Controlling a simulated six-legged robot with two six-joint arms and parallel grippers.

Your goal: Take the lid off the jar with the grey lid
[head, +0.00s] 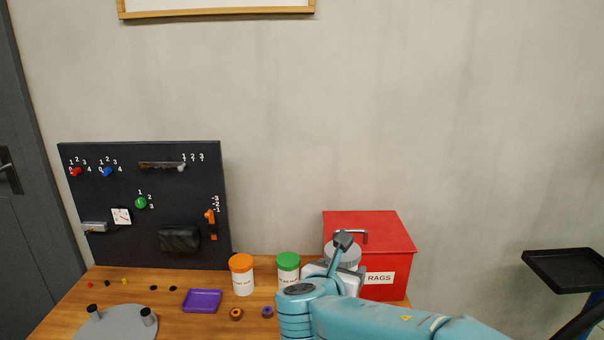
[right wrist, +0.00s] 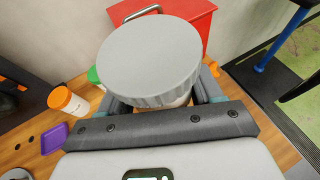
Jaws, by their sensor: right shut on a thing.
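The jar with the grey lid (head: 347,257) is in front of the red box in the head view. Its ribbed grey lid (right wrist: 150,55) fills the upper middle of the right wrist view, with a strip of pale jar body (right wrist: 181,101) below the rim. The lid sits on the jar. My right gripper (head: 344,270) is shut on this jar, its fingers at either side just under the lid. The finger contacts are mostly hidden by the lid, and my arm hides the jar's lower part in the head view. My left gripper is not in view.
A green-lidded jar (head: 288,261) and an orange-lidded jar (head: 242,275) stand to the left. The red rag box (head: 385,235) is close behind. A purple tray (head: 202,300) and a grey disc with pegs (head: 118,325) lie further left, before a black pegboard (head: 140,185).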

